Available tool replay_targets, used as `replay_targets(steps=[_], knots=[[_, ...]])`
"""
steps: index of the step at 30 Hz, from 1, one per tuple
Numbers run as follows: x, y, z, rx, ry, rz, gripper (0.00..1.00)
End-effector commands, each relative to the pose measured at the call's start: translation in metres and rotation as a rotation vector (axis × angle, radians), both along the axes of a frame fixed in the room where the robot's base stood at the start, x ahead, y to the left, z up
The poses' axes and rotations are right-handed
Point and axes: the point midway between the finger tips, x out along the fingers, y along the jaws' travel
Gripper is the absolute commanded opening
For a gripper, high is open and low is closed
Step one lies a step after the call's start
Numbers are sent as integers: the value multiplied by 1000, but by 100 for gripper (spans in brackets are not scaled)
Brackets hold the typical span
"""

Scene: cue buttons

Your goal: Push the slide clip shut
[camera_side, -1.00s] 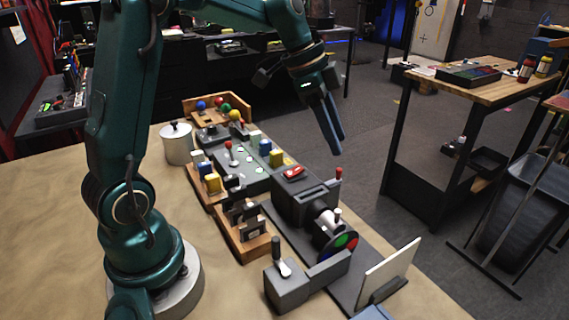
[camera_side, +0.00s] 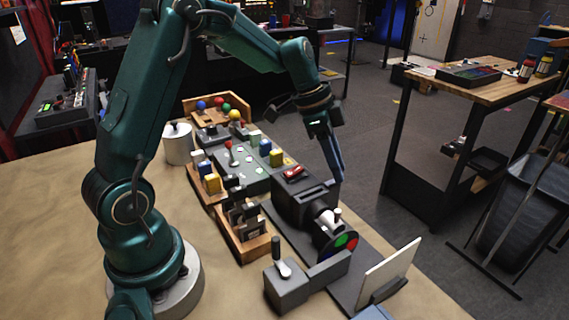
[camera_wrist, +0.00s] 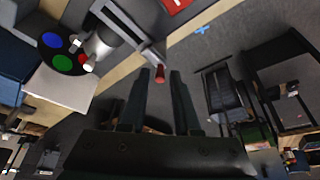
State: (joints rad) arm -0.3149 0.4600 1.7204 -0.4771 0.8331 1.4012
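A dark grey projector-like box (camera_side: 293,208) stands on the bench with a lens and a colour wheel at its front. A grey bar (camera_wrist: 135,35) sticks out from its side and ends near a red knob (camera_wrist: 160,73), which appears to be the slide clip's handle. My gripper (camera_side: 340,181) points down beside the box's far side, and its fingers hide the knob in the side view. In the wrist view, my gripper (camera_wrist: 161,72) has its two fingers apart, with the red knob between or just beyond the tips. I cannot tell whether they touch it.
A red rocker switch (camera_side: 293,173) sits on the box. The colour wheel (camera_side: 339,243), a white screen (camera_side: 388,271) and a lever block (camera_side: 287,288) stand in front. Boards with coloured knobs and buttons (camera_side: 245,160) lie behind. Open floor lies to the right of the bench.

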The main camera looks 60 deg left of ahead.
Motion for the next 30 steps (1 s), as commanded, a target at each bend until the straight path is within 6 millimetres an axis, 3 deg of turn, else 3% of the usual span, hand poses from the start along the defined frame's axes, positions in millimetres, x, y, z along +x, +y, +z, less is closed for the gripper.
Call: replay_targets(steps=[1,2,30], knots=[[0,0,0,0,0,0,7],[0,0,0,0,0,0,0],[0,1,1,1,-3,1,0]])
